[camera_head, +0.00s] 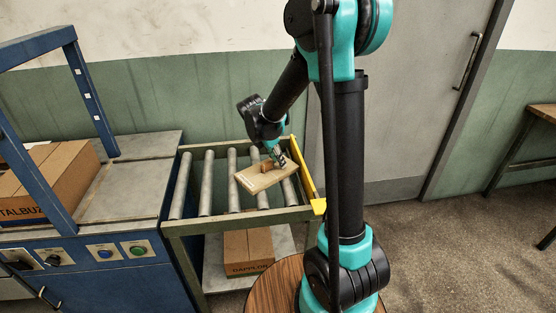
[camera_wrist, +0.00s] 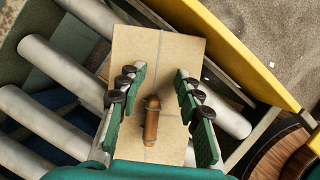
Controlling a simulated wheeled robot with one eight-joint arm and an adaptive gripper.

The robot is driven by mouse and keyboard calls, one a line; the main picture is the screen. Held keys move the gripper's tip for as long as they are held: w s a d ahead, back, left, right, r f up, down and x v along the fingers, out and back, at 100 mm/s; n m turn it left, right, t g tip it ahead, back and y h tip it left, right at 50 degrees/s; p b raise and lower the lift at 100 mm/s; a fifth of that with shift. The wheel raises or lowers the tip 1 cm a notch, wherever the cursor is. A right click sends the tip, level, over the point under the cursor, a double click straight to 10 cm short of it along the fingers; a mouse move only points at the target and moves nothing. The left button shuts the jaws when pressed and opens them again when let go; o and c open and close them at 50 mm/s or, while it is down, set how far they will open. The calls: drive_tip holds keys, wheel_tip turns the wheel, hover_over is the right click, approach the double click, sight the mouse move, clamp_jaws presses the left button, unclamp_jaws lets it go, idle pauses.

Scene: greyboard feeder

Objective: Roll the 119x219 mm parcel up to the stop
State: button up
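The parcel (camera_head: 262,179) is a flat tan box lying askew on the rollers near the conveyor's right end. In the wrist view the parcel (camera_wrist: 135,50) has a thin line along its top, and a brown peg-like piece (camera_wrist: 152,120) stands on it. The yellow stop (camera_head: 305,180) is a bar along the conveyor's right end. It also shows in the wrist view (camera_wrist: 235,50), with a gap to the parcel. My gripper (camera_wrist: 160,80) is open, its green fingers apart on both sides of the brown piece, with gaps. In the head view my gripper (camera_head: 279,157) is over the parcel.
The roller conveyor (camera_head: 205,185) has bare rollers left of the parcel. A blue machine (camera_head: 110,255) with a frame and a cardboard box (camera_head: 60,175) stands at the left. Another box (camera_head: 248,250) sits on the shelf below. A wooden table (camera_head: 540,112) is at the far right.

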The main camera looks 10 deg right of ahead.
sight(267, 162)
drive_tip(key=shift+a+r, duration=0.1)
drive_tip(key=v, duration=1.1)
drive_tip(key=shift+r, duration=0.4)
drive_tip(key=shift+s, duration=0.1)
